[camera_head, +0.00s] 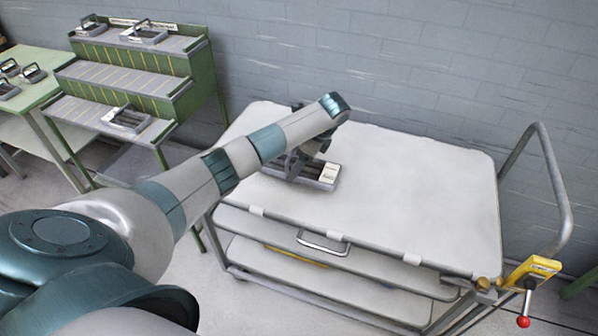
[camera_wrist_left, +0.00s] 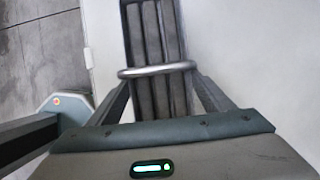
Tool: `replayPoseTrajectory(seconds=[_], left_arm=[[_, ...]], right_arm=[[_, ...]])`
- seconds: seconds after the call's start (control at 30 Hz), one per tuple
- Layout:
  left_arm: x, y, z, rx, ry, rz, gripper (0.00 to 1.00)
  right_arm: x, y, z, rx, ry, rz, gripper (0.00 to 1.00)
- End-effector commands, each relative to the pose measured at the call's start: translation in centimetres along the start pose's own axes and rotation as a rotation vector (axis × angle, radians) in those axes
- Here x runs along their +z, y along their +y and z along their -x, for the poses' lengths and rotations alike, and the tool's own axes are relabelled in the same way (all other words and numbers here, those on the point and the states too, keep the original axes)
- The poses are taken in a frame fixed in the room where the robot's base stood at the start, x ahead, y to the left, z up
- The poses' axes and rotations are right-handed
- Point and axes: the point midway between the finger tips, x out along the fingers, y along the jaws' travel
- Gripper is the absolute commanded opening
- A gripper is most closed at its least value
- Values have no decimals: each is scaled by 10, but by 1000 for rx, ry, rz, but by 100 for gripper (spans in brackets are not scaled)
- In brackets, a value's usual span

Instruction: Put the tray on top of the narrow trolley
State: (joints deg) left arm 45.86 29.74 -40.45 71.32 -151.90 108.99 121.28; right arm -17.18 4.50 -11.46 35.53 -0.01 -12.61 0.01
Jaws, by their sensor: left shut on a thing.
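The tray (camera_head: 327,176), small and grey with a raised handle, is at the left part of the trolley's (camera_head: 420,190) flat white top. I cannot tell whether it rests on that surface or hangs just above it. My left gripper (camera_head: 300,165) is over the tray, partly hidden by my forearm. In the left wrist view, the tray (camera_wrist_left: 155,45) shows dark lengthwise grooves, and my left gripper (camera_wrist_left: 158,72) is shut on its metal handle bar. My right gripper is not in view.
The trolley has lower shelves and a push handle (camera_head: 560,180) with a yellow box (camera_head: 532,270) at the right. A green stepped rack (camera_head: 185,75) and a green table (camera_head: 30,75) with similar trays stand at the left. The right side of the trolley top is clear; a grey wall is behind.

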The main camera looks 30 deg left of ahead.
Motion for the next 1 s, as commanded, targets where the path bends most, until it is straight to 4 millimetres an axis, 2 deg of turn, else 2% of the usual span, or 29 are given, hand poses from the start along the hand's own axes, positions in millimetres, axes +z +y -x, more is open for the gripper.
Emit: replayPoseTrajectory(seconds=[0.23, 0.6, 0.9, 0.93, 1.0], left_arm=[[-1, 0, -3, 1, 0, 1, 34], [-14, 0, -36, -1, 0, 1, 34], [-15, -1, -38, -2, 0, 1, 34], [-15, 0, -38, -1, 0, 1, 79], [-15, 0, -38, -1, 0, 0, 93]], right_arm=[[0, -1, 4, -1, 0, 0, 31], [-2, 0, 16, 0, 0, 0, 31], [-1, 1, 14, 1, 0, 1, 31], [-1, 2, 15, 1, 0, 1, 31], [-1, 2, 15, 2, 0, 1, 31]])
